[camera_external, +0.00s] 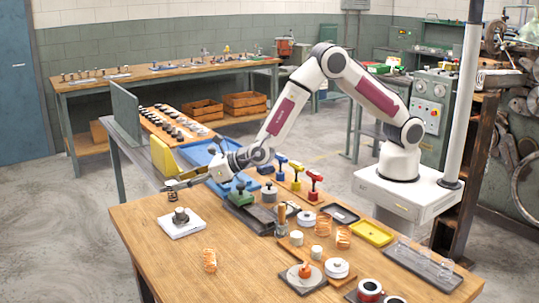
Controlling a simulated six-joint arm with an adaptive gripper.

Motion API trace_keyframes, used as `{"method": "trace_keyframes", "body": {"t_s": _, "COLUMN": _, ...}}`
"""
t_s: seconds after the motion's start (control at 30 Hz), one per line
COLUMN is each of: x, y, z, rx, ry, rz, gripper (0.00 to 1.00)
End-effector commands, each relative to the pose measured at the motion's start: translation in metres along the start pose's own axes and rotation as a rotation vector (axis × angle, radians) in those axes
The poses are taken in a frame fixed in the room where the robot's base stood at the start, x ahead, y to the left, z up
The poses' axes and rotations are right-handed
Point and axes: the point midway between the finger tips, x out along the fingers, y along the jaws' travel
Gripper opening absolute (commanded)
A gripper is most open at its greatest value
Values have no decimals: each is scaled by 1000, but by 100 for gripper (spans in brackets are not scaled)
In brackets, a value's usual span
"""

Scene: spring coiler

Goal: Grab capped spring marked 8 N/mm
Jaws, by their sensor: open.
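My gripper (176,184) is open above the left edge of the wooden bench, reaching to the left. A small dark object (172,197) shows just below its fingertips; I cannot tell whether it touches them. A white square plate (182,229) with a dark, round capped piece (181,215) on it lies below and slightly right of the fingertips. A copper coil spring (210,260) stands alone near the front. Copper springs (323,224) and (343,237) stand further right. No 8 N/mm marking is legible, so I cannot tell which piece bears it.
A green vise-like fixture (241,195) stands close to the right of my gripper. Red, yellow and blue upright tools (297,173) stand behind. A yellow tray (372,233) and white round discs (336,268) crowd the right side. The front left of the bench is mostly clear.

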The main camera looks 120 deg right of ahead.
Motion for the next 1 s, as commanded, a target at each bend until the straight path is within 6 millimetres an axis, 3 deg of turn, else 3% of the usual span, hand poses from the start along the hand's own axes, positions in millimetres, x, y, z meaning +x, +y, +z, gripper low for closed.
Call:
{"method": "trace_keyframes", "body": {"t_s": 0.27, "x": 6, "y": 0, "z": -1, "rx": 0, "ry": 0, "rz": 0, "gripper": 42}}
{"method": "trace_keyframes", "body": {"t_s": 0.7, "x": 42, "y": 2, "z": -7, "rx": 1, "ry": 0, "rz": 0, "gripper": 42}}
{"method": "trace_keyframes", "body": {"t_s": 1.0, "x": 52, "y": 2, "z": -7, "rx": 0, "ry": 0, "rz": 0, "gripper": 42}}
